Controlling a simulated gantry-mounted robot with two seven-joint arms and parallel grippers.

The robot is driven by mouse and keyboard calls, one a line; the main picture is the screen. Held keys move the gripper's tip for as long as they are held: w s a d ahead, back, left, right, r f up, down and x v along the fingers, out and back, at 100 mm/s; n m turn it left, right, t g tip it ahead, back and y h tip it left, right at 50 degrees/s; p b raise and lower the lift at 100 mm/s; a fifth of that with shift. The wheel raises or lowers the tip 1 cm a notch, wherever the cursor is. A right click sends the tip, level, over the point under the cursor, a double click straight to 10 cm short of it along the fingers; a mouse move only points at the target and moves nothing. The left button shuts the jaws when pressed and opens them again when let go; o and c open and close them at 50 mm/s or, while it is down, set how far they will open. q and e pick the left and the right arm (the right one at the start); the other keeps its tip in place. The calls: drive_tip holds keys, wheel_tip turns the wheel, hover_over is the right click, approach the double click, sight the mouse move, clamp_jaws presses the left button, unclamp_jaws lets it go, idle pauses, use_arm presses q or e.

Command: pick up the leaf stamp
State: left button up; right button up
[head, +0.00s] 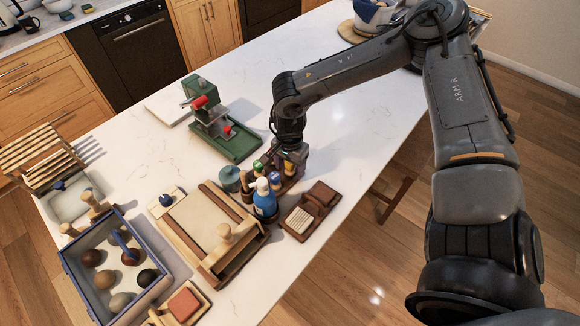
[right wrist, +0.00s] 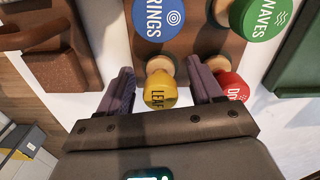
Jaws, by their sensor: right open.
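The yellow leaf stamp (right wrist: 160,92), its round top marked LEAF, stands on a brown rack (right wrist: 192,42) in the right wrist view. My right gripper (right wrist: 160,68) is open around it, one finger on each side, with a gap to each. In the head view my right gripper (head: 289,160) is over the stamp rack at the middle of the counter, and hides part of it. The blue rings stamp (right wrist: 160,18), the green waves stamp (right wrist: 262,16) and a red stamp (right wrist: 231,86) stand close by. My left gripper is not in view.
A green press (head: 226,135) stands behind the rack. A wooden board (head: 200,220) lies left.

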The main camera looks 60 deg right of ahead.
clamp_jaws()
idle(0.3)
drive_tip(key=shift+r, duration=0.1)
